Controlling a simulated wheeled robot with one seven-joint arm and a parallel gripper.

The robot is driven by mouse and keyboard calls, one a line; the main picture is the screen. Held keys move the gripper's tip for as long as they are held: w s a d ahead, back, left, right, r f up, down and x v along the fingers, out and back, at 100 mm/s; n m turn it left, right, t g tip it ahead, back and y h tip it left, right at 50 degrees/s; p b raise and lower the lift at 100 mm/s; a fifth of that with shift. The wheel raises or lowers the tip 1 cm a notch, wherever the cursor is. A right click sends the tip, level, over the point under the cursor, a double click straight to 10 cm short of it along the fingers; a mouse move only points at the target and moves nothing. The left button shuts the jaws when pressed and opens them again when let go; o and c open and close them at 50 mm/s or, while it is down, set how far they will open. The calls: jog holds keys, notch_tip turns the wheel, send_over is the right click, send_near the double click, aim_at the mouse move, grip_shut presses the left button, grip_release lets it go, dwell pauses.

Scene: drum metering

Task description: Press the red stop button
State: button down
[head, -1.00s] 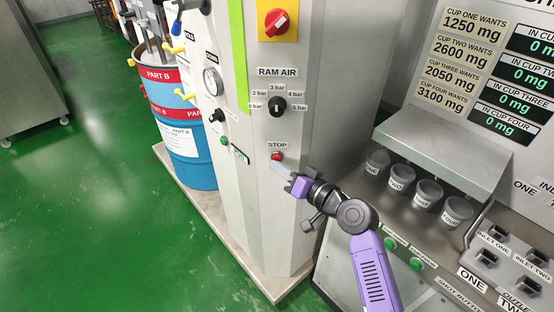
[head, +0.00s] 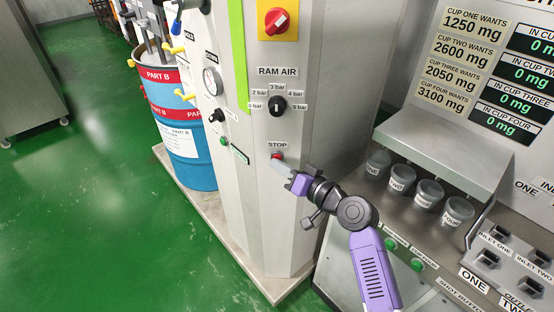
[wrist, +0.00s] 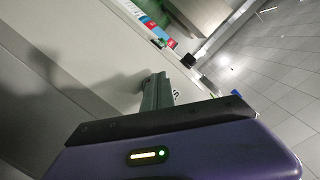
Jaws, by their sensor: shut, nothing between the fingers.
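The red stop button (head: 277,156) is on the pale cabinet's front face, just below the STOP label (head: 277,145). My gripper (head: 274,163) is shut and empty, its fingertips at the lower edge of the button. The fingers hide part of the button, and I cannot tell whether they touch it or press it in.
Above the button are the RAM AIR knob (head: 277,104) and a red switch on a yellow plate (head: 277,21). A green button (head: 225,141) is to the left. At right, several cups (head: 428,192) stand under a metal shelf (head: 440,150). A blue drum (head: 196,170) stands at left.

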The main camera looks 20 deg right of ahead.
jog(key=shift+s+a, duration=0.35)
jog(key=shift+s, duration=0.4)
jog(key=shift+s+a+p, duration=0.2)
jog(key=shift+s+a, duration=0.15)
jog(key=shift+s, duration=0.4)
jog(key=shift+s+a+p, duration=0.25)
jog(key=shift+s+a, duration=0.15)
jog(key=shift+s, duration=0.35)
jog(key=shift+s+a+p, duration=0.2)
jog(key=shift+s+a, duration=0.15)
jog(key=shift+s, duration=0.4)
